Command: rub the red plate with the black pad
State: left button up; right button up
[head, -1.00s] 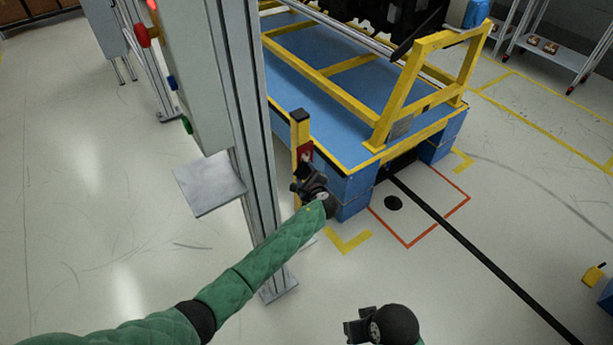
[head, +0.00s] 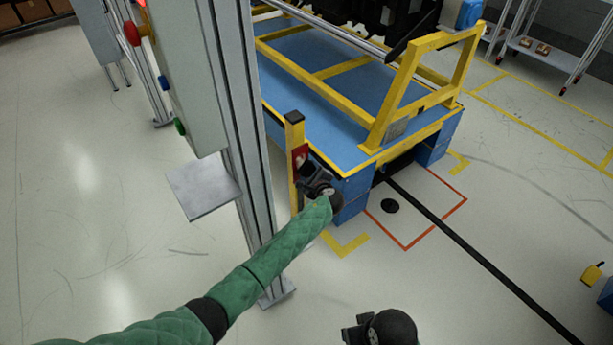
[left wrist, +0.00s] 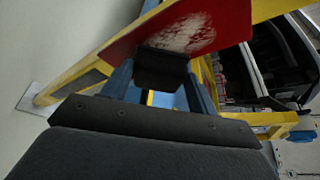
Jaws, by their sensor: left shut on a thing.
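The red plate (head: 299,157) is fixed to a yellow post (head: 294,135) beside the blue platform. In the left wrist view the red plate (left wrist: 225,20) is tilted, with a whitish scuffed patch. My left gripper (head: 308,172) is at the plate and hides its lower part in the head view. It is shut on the black pad (left wrist: 160,70), which overlaps the plate's lower edge in the wrist view. I cannot tell whether they touch. My right gripper (head: 352,332) is low in the head view, away from the plate; its jaw state is unclear.
A grey metal column (head: 240,150) with a small shelf plate (head: 202,187) stands left of the post, close to my left forearm. The blue platform (head: 330,100) carries a yellow frame (head: 425,75). The floor at right is mostly clear.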

aim_at(307, 162)
pick_arm(q)
jog(key=shift+w+r+p, duration=0.1)
jog(key=shift+r+p, duration=0.6)
jog(key=shift+r, duration=0.2)
jog(key=shift+s+a+p, duration=0.6)
jog(key=shift+a+p, duration=0.05)
jog(key=shift+a, duration=0.2)
jog(key=shift+s+a+p, duration=0.55)
jog(key=shift+a+p, duration=0.05)
jog(key=shift+a, duration=0.25)
jog(key=shift+r+p, duration=0.7)
jog(key=shift+r, duration=0.15)
jog(key=shift+w+d+f+b, duration=0.15)
jog(key=shift+w+d+b, duration=0.25)
jog(key=shift+d, duration=0.15)
jog(key=shift+w+d+b, duration=0.55)
jog(key=shift+w+d, duration=0.2)
jog(key=shift+d, duration=0.35)
jog(key=s+d+p, duration=0.1)
jog(key=s+d, duration=0.2)
jog(key=s, duration=0.2)
jog(key=shift+d+p, duration=0.3)
